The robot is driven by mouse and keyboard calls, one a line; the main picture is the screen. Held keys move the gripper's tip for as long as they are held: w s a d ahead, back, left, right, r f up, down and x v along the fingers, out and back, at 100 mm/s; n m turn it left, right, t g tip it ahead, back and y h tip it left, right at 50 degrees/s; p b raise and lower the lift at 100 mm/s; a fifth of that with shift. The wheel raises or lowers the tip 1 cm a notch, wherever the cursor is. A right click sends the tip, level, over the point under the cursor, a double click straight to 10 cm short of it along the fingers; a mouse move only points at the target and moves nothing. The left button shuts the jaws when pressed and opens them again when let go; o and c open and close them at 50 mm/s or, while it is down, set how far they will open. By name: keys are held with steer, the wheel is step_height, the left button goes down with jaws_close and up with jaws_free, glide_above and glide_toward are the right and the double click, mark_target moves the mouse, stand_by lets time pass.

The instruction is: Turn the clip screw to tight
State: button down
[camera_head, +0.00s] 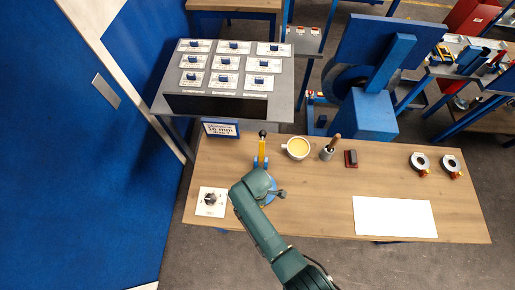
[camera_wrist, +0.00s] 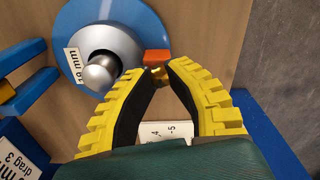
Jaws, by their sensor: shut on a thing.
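The clip screw (camera_wrist: 159,76) shows in the wrist view as a small brass piece next to an orange block (camera_wrist: 157,57). My gripper (camera_wrist: 158,82) has yellow, black-lined fingers whose tips meet at the screw and are shut on it. Beside it is a blue round piece (camera_wrist: 130,18) with a silver knob (camera_wrist: 101,73) and a "19 mm" label. A white scale strip (camera_wrist: 165,130) shows between the fingers. In the head view the blue round piece (camera_head: 270,198) is partly hidden by my arm; the screw and fingertips cannot be made out there.
On the wooden table (camera_head: 310,215) stand a dial plate (camera_head: 211,201), a yellow-filled cup (camera_head: 298,148), a brush pot (camera_head: 327,152), a dark red block (camera_head: 351,159) and two ring pieces (camera_head: 420,162). A white sheet (camera_head: 395,217) lies at right. A sign (camera_head: 221,129) stands at the back.

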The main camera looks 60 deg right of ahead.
steer(key=m+p, duration=0.1)
steer(key=m, duration=0.3)
steer(key=shift+m, duration=0.3)
steer(key=m, duration=0.5)
steer(key=shift+p, duration=0.3)
steer(key=m, duration=0.5)
steer(key=shift+m+p, duration=0.35)
steer(key=shift+m, duration=1.85)
steer(key=c, duration=0.9)
jaws_free()
steer(key=shift+c, duration=0.2)
